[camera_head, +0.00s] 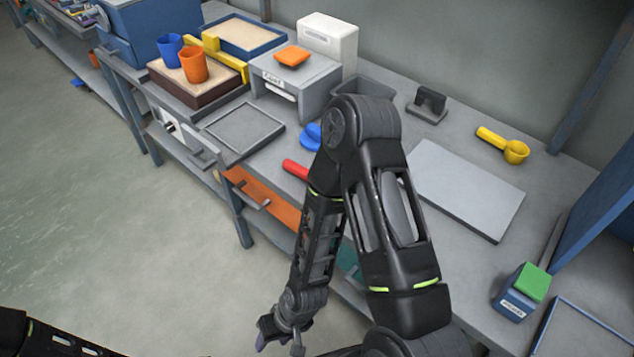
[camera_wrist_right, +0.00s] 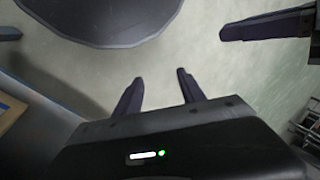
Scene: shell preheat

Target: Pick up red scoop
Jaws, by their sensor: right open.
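The red scoop (camera_head: 295,169) lies on the grey workbench near its front edge. Only a red handle-like part shows; the rest is hidden behind my right arm. My right gripper (camera_head: 279,343) hangs low in front of the bench, below and well apart from the red scoop. In the right wrist view, its two fingers (camera_wrist_right: 158,92) are spread, with nothing between them but floor. Part of my left arm shows at the bottom left corner of the head view; its gripper is out of sight.
A blue item (camera_head: 311,137) lies just behind the red scoop, partly hidden. A grey tray (camera_head: 240,150) is left of it. A grey box (camera_head: 290,85) bears an orange piece (camera_head: 292,55). A yellow scoop (camera_head: 505,147) and a pale plate (camera_head: 465,190) lie right. An orange drawer (camera_head: 262,200) is below.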

